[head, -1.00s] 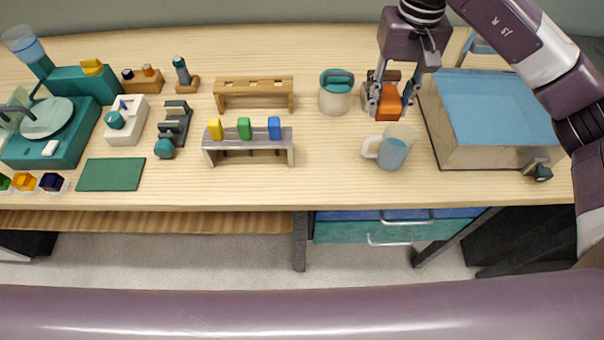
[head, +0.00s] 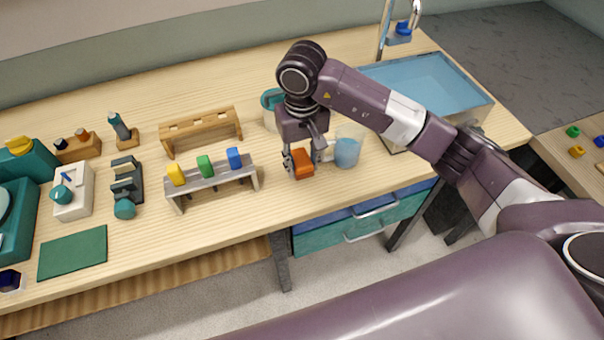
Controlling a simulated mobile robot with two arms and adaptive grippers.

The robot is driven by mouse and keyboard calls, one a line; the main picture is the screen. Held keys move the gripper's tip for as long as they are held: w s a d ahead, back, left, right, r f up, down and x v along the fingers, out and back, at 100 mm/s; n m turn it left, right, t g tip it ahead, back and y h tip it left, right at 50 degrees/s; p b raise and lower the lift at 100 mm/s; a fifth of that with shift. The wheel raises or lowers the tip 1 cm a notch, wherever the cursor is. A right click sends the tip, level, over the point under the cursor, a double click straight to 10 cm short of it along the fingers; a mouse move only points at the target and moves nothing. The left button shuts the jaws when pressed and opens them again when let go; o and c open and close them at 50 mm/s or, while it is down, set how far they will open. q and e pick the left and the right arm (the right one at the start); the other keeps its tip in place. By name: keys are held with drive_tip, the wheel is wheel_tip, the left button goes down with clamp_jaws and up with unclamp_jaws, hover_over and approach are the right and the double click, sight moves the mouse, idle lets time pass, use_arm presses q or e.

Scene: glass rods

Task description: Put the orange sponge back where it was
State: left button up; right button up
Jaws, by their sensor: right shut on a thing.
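The orange sponge (head: 302,164) is a small orange block in the middle of the head view. My right gripper (head: 301,163) points down and is shut on it. The sponge is between the grey bench rack and the mug of blue liquid (head: 347,151), in front of the teal-lidded jar (head: 270,105). I cannot tell whether it touches the table. My left gripper is not in view.
The grey rack (head: 215,181) with yellow, green and blue pieces stands to the left. A wooden rack (head: 201,127) is behind it. The blue sink (head: 438,85) with a faucet (head: 384,30) is at the back right. The table front (head: 240,222) is clear.

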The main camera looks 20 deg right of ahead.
sight(302, 187)
wheel_tip(302, 187, down, 3)
drive_tip(key=shift+r, duration=0.15)
wheel_tip(302, 187, down, 4)
drive_tip(key=shift+r+p, duration=0.15)
drive_tip(key=shift+p, duration=0.5)
drive_tip(key=shift+b, duration=0.3)
drive_tip(key=o, duration=0.9)
drive_tip(key=shift+o, duration=0.2)
